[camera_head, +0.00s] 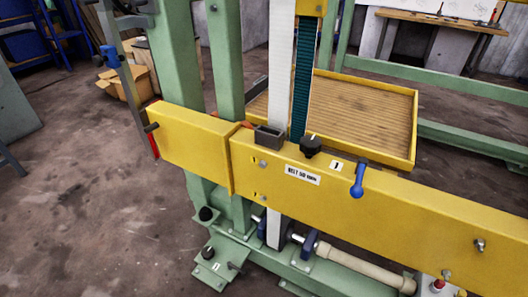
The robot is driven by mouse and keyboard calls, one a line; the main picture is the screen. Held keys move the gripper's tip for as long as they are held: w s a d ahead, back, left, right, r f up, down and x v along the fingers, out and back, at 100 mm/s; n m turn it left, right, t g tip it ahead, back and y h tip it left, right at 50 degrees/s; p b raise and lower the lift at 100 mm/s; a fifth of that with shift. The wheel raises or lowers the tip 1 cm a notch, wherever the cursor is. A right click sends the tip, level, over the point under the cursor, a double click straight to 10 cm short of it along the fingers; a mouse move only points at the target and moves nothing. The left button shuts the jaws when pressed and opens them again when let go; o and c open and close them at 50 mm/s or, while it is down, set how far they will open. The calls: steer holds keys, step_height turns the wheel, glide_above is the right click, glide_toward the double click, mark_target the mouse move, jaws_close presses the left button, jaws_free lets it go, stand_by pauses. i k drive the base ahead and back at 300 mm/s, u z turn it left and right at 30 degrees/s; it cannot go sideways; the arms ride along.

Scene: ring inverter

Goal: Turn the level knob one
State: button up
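A black knob (310,146) with a white mark on its top stands on the upper edge of the yellow beam (400,203). A white label reading "1" (336,165) is just right of it. Another black knob (208,252) sits low on a green foot plate, next to a second "1" label (216,267). A further black knob (206,214) is on the green frame above that. I cannot tell which one is the level knob. My gripper is not in view.
A blue-handled lever (358,180) sticks out from the beam's front. A white belt (280,70) and a dark toothed strip (303,80) rise behind the beam. A yellow-rimmed tray (412,135) lies behind.

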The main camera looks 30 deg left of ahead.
mark_target(310, 145)
steer(key=u, duration=0.2)
steer(key=k, duration=0.35)
steer(key=u, duration=1.15)
steer(key=i, duration=0.85)
steer(key=z, duration=0.55)
